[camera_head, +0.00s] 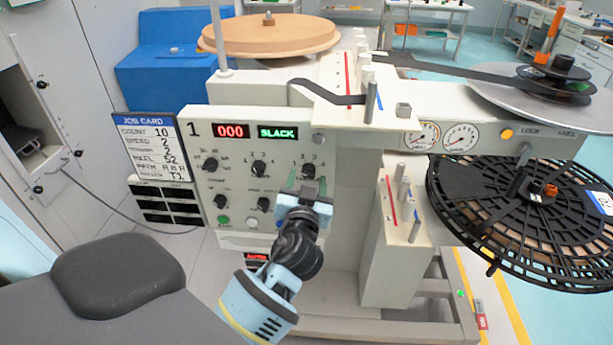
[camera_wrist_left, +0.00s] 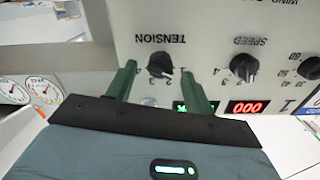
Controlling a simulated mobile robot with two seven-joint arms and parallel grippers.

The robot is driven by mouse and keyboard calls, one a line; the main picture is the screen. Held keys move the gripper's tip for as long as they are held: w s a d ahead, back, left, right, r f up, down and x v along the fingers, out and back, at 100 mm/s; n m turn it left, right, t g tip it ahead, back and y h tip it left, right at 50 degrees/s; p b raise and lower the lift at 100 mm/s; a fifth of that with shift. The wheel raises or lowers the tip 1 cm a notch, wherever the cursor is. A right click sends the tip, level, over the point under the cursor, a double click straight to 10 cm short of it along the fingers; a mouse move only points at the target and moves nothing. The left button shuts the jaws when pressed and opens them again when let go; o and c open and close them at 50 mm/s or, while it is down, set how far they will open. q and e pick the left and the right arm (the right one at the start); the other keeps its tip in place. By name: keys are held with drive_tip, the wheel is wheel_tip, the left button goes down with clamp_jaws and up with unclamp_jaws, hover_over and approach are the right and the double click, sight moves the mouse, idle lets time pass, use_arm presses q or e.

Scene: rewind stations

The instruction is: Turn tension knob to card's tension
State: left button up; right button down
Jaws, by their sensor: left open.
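The tension knob (camera_wrist_left: 160,65) is a black knob on the pale control panel, under the label TENSION, which appears upside down in the left wrist view. In the head view it is the top-right knob (camera_head: 308,171). My left gripper (camera_wrist_left: 160,70) is open, its two green fingers on either side of the knob in the picture. I cannot tell whether they touch it. The knob's exact setting is not clear. The job card (camera_head: 150,150) hangs left of the panel; its tension line is small and seems to read 2. My right gripper is not in view.
The speed knob (camera_wrist_left: 243,67) is close beside the gripper. The display (camera_head: 231,131) reads 000 and another (camera_head: 277,132) reads SLACK. A black reel (camera_head: 530,215) and tape guides (camera_head: 400,195) stand to the right. A dark seat-like pad (camera_head: 118,272) is at lower left.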

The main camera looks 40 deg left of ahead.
use_arm(q)
drive_tip(key=shift+x, duration=0.8)
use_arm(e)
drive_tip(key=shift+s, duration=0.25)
use_arm(q)
drive_tip(key=shift+c, duration=0.4)
drive_tip(key=c, duration=0.9)
drive_tip(key=shift+o, duration=0.2)
drive_tip(key=shift+m+p, duration=0.3)
drive_tip(key=shift+m, duration=1.5)
drive_tip(key=m+p, duration=0.1)
drive_tip(key=m, duration=0.2)
drive_tip(key=shift+m+p, duration=0.4)
drive_tip(key=shift+m, duration=0.6)
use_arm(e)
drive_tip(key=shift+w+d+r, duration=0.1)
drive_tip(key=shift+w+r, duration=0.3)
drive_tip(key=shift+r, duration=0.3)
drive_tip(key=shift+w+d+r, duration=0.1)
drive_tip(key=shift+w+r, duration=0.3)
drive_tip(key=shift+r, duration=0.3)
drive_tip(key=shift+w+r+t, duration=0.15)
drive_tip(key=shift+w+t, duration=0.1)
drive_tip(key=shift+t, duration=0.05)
